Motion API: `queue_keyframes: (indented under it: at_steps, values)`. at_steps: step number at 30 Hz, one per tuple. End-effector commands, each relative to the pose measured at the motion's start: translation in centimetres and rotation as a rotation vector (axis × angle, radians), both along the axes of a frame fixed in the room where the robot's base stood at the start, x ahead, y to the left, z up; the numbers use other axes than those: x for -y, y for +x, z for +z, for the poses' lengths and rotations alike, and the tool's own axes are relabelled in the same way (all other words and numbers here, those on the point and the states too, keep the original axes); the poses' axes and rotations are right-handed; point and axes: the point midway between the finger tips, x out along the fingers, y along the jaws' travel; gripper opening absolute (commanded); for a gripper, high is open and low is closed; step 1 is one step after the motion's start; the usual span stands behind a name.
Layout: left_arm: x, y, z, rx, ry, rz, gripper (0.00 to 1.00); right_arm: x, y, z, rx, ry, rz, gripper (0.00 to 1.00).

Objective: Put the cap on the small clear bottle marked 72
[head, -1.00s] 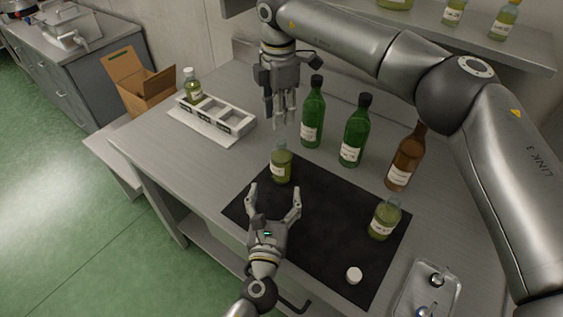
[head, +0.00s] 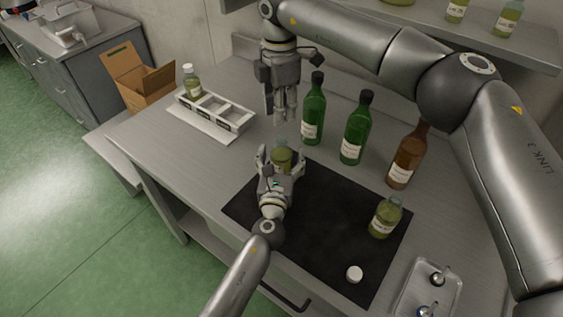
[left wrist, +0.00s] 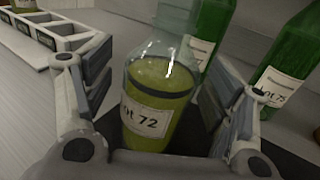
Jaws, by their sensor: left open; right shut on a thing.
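The small clear bottle marked 72 (left wrist: 155,95) stands upright and uncapped, with green-yellow oil in it; in the head view the bottle (head: 281,158) is at the mat's far left edge. My left gripper (head: 279,156) is open, its fingers on either side of the bottle; in the left wrist view gaps show beside the glass. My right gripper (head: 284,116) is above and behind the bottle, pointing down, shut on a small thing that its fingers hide. A white cap (head: 354,274) lies on the dark mat (head: 315,232) near its front corner.
Another small oil bottle (head: 385,217) stands uncapped at the mat's right. Two green bottles (head: 313,112) (head: 354,133) and a brown bottle (head: 406,158) stand behind. A divided white rack (head: 214,111) is at left, a metal tray (head: 428,290) at front right.

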Motion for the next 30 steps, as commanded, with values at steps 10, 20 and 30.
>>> queue_keyframes:
  at_steps: [10,20,30]
  values:
    - [0.01,0.13,-0.02,0.0,0.0,0.0,0.72,-0.01,0.0,0.01,0.0,0.0,0.0,0.19]
    - [0.0,0.11,-0.03,0.0,0.0,0.0,0.3,-0.01,0.0,0.01,0.0,0.0,0.0,0.19]
    - [-0.01,0.11,-0.04,0.0,0.0,0.0,0.08,0.03,-0.03,-0.78,-0.002,-0.001,0.0,0.19]
